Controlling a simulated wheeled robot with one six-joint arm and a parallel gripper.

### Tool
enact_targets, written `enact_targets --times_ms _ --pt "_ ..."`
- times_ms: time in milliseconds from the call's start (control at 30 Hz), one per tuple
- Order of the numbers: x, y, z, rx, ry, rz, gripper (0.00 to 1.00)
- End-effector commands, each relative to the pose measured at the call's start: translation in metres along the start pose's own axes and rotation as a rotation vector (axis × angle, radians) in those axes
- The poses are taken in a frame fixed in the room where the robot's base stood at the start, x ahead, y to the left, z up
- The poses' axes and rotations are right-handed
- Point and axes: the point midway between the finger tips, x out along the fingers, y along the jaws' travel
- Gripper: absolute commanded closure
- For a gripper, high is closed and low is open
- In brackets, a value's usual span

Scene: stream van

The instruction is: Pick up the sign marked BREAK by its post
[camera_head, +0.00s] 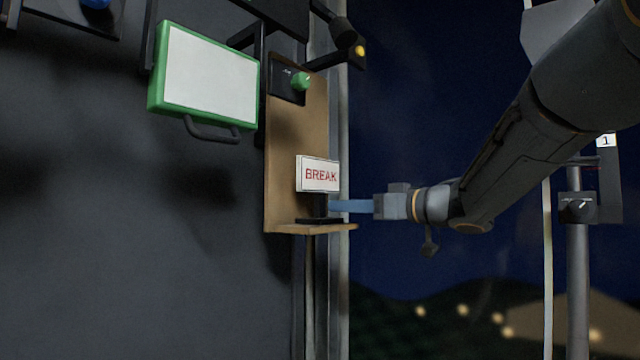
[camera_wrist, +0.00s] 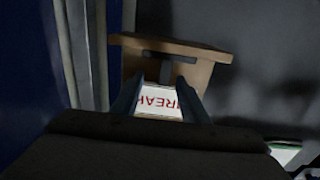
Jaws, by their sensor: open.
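The white sign with red BREAK lettering (camera_head: 318,175) stands upright on a short dark post (camera_head: 320,206) with a dark flat base (camera_head: 320,221), on a small wooden shelf (camera_head: 285,229). My gripper (camera_head: 334,206) comes in from the right at post height, below the sign panel, its blue fingers close to the post. In the wrist view the sign (camera_wrist: 160,102) appears upside down between my two open fingers (camera_wrist: 158,82). The post (camera_wrist: 165,72) lines up with the gap between the fingertips. I cannot tell whether either finger touches it.
The shelf's wooden back panel (camera_head: 283,150) rises behind the sign, with a green knob (camera_head: 301,81) on a dark box above. A green-framed white panel (camera_head: 210,75) with a handle hangs at upper left. A grey vertical pole (camera_head: 577,270) stands at right.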

Motion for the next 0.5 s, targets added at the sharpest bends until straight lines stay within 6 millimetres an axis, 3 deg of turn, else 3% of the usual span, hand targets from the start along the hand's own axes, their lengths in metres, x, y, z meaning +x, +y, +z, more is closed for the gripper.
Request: enact_targets --times_ms 500 --pt "0.046 -0.011 -0.006 0.002 -0.002 -0.028 0.59"
